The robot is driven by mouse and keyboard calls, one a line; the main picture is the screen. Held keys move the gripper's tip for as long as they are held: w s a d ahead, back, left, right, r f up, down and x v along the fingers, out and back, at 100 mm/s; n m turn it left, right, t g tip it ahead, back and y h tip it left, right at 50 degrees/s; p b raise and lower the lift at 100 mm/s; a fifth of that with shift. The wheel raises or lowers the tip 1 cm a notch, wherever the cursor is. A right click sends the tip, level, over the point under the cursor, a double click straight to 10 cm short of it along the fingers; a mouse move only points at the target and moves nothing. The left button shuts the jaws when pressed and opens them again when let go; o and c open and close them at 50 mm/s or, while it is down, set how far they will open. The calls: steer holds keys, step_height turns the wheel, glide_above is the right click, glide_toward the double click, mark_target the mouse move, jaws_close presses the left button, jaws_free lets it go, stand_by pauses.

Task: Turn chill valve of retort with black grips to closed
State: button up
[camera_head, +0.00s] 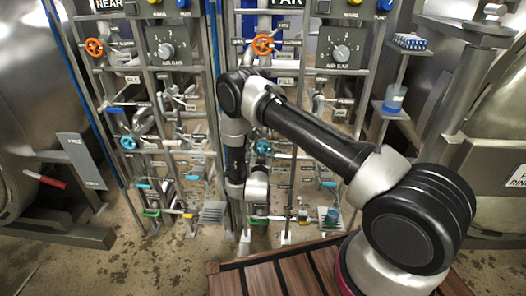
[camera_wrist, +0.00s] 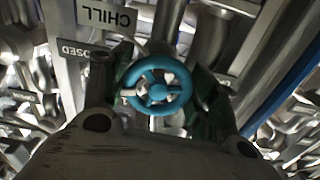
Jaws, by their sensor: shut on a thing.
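The chill valve is a blue handwheel (camera_wrist: 158,88) on a stem, in the middle of the wrist view. A CHILL plate (camera_wrist: 104,17) and a CLOSED label (camera_wrist: 78,50) show beside it, turned upside down. My gripper (camera_wrist: 163,84) has one dark fingertip on each side of the wheel and is shut on it. In the head view a blue wheel (camera_head: 262,147) shows on the FAR pipe stand, just above my wrist. My fingers are mostly hidden there behind the arm. I cannot see which retort has black grips.
The NEAR stand on the left has its own blue wheel (camera_head: 128,143) and an orange wheel (camera_head: 95,47). An orange wheel (camera_head: 263,44) is above on the FAR stand. Pipes crowd around my wrist. A retort with a red grip (camera_head: 45,180) stands left. A wooden platform (camera_head: 290,276) lies in front.

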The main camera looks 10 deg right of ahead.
steer(key=shift+m, duration=1)
steer(key=o, duration=1)
steer(key=shift+o, duration=0.2)
steer(key=v, duration=1.2)
